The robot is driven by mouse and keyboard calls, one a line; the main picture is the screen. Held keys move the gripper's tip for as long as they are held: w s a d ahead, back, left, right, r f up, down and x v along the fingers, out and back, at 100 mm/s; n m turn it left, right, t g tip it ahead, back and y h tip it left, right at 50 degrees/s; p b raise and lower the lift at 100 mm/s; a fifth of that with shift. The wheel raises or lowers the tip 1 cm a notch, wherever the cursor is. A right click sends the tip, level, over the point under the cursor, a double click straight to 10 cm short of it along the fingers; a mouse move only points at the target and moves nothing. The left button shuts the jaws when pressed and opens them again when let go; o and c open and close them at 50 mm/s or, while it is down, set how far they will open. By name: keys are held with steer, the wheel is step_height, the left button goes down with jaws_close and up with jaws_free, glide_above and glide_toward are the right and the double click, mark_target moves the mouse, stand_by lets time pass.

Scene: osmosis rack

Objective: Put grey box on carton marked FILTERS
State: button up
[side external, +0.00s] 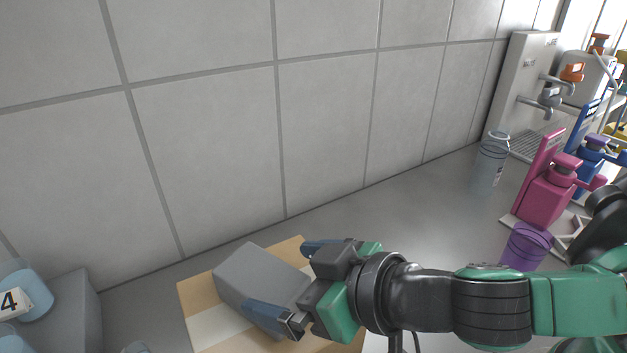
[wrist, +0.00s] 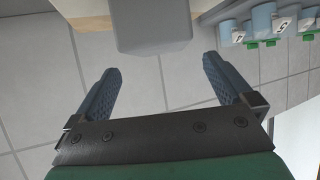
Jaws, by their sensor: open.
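The grey box (side external: 258,285) rests on a tan carton (side external: 196,300) with a pale band across its top, at the lower middle of the side view. No FILTERS lettering shows. My gripper (side external: 290,282) is open, with its blue fingers apart near the box's right end. In the wrist view the grey box (wrist: 150,28) is at the top centre, beyond the tips of my open gripper (wrist: 161,75), with the tan carton (wrist: 82,14) behind it. The fingers do not close on the box. The carton's front is out of view.
A grey block with a blue container marked 4 (side external: 25,292) stands at lower left. A clear cylinder (side external: 490,162), a pink pump holder (side external: 545,190) and a purple cup (side external: 526,246) stand at right. The tiled wall (side external: 200,130) runs behind. The counter (side external: 410,215) between is clear.

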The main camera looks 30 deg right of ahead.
steer(key=shift+v, duration=1.05)
